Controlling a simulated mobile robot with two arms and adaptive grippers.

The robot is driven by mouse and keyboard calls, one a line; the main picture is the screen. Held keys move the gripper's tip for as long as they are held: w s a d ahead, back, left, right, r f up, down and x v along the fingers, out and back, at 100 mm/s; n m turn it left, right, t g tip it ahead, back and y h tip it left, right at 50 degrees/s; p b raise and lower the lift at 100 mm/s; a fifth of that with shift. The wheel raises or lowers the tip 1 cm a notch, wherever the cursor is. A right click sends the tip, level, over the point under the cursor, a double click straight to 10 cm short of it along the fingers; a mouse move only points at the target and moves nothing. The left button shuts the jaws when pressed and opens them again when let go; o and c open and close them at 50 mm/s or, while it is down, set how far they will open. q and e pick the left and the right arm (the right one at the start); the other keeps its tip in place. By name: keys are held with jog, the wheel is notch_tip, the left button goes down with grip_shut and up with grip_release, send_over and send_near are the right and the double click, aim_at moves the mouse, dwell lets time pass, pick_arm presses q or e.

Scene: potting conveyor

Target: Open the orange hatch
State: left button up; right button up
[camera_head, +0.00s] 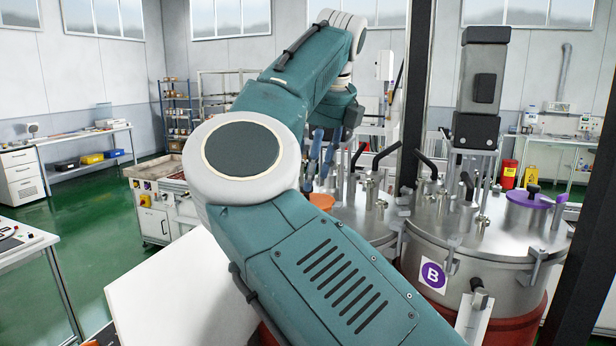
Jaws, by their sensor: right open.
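The orange hatch (322,201) shows as a small orange patch on the lid of the left steel tank (350,215). My right arm's elbow and forearm hide the rest of it. My right gripper (316,180) points down above the hatch, with its blue fingers apart and nothing seen between them. The fingertips look close to the hatch, but I cannot tell if they touch it. I cannot see the hatch's handle. My left gripper is not in view.
The right tank (510,235), marked B, carries a purple hatch (528,199) with a black handle. Black-handled clamps and pipes stand up around the lids. Dark posts (413,100) rise between and beside the tanks. Green floor (95,215) lies open at the left.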

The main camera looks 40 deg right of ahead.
jog(key=x, duration=0.3)
jog(key=shift+w+d+f+p, duration=0.15)
jog(key=shift+w+p, duration=0.15)
jog(key=shift+p, duration=0.05)
jog(key=shift+s, duration=0.15)
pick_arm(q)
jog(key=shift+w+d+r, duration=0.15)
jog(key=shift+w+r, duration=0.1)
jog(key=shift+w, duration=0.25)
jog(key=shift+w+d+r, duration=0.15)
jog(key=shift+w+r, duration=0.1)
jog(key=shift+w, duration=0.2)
pick_arm(e)
jog(key=shift+f, duration=0.1)
grip_shut()
